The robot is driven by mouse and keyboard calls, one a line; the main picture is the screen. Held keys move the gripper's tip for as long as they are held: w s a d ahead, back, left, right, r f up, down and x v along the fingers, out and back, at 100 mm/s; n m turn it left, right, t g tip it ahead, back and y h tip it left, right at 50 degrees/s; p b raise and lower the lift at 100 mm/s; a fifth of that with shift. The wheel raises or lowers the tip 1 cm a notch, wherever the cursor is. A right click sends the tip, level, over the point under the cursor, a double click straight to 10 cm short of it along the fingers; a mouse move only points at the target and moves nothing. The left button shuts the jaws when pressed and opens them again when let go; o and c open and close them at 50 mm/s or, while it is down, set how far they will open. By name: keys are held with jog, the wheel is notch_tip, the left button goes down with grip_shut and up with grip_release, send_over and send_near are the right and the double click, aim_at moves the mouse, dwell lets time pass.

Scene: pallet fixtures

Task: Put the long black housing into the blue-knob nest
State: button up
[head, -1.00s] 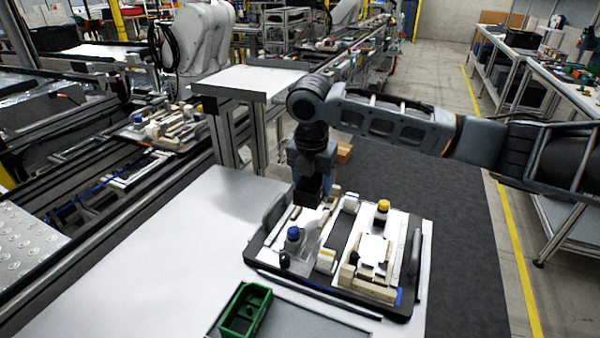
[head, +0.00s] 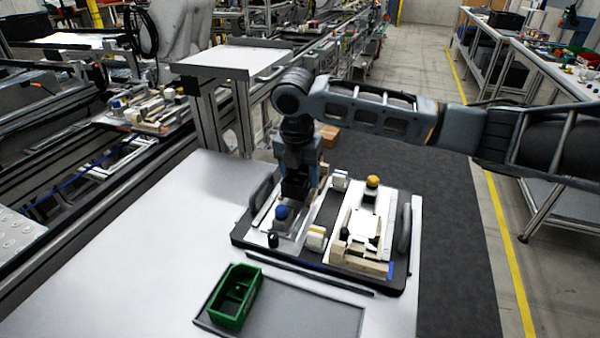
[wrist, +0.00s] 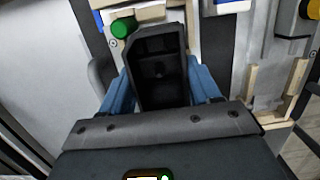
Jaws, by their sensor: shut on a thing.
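My gripper (wrist: 160,85) is shut on the long black housing (wrist: 160,60), whose open, ribbed side faces the wrist camera between the blue fingers. In the head view my gripper (head: 296,192) is low over the left, rear part of the pallet fixture (head: 310,255). A green knob (wrist: 123,27) shows beyond the housing in the wrist view.
The right nest has a yellow knob (head: 373,181) and light wooden blocks (head: 360,264). Small white blocks (head: 316,238) stand between the nests. Black handles rise at the fixture's sides. A green bin (head: 235,297) sits on a grey tray in front. The white table at left is clear.

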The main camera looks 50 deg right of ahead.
jog(key=shift+f+b, duration=0.4)
jog(key=shift+f, duration=0.3)
jog(key=o, duration=1.2)
jog(key=shift+r, duration=0.1)
jog(key=shift+s+a+r+b, duration=0.1)
jog(key=shift+a+r, duration=0.1)
jog(key=shift+r, duration=1.05)
jog(key=shift+s+a+r+b, duration=0.1)
jog(key=shift+a+r+b, duration=0.05)
jog(key=shift+r, duration=1.1)
jog(key=shift+a+r+b, duration=0.1)
jog(key=shift+a+r, duration=0.1)
jog(key=shift+r, duration=1.05)
